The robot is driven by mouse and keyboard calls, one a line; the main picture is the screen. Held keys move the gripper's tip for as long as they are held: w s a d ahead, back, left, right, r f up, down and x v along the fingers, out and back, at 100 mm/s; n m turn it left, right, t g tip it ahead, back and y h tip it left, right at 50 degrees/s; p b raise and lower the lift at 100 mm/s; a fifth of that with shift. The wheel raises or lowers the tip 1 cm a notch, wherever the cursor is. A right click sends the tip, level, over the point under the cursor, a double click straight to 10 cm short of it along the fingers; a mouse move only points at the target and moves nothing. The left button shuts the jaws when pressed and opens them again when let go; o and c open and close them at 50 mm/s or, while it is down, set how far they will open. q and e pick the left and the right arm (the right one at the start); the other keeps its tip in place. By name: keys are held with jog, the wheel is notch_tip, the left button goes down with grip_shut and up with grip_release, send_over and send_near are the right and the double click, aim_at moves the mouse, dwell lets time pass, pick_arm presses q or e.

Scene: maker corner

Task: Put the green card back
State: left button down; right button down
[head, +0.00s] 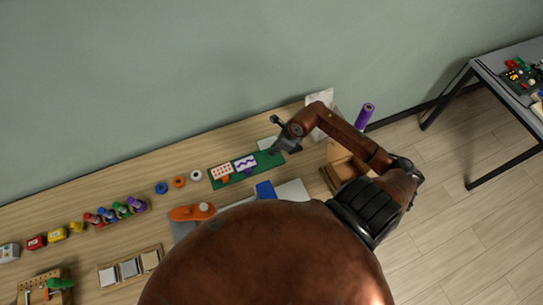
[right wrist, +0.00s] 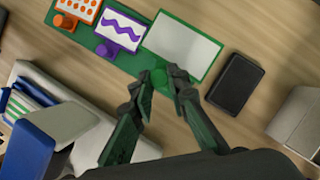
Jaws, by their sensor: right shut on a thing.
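The green card (right wrist: 184,46) has a blank pale face, a green edge and a green knob at its lower side. It is over the right end of the green base strip (right wrist: 88,39); whether it rests there or is held just above, I cannot tell. In the head view the green card (head: 266,144) shows partly beside my right gripper (head: 279,143). In the right wrist view my right gripper (right wrist: 160,82) is shut on the card's green knob. The orange dotted card (right wrist: 80,7) and purple wave card (right wrist: 116,30) stand left of it. My left gripper is not in view.
A black box (right wrist: 236,83) lies close right of the green card. A wooden tray (head: 347,170) and purple cylinder (head: 365,116) are farther right. A blue thing (head: 265,190) is nearer me. Colored rings (head: 179,182) and small bottles lie left.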

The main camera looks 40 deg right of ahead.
jog(key=shift+a+f, duration=0.1)
jog(key=shift+f, duration=3.8)
jog(key=shift+f, duration=0.1)
jog(key=c, duration=1.9)
grip_release()
jog(key=v, duration=1.2)
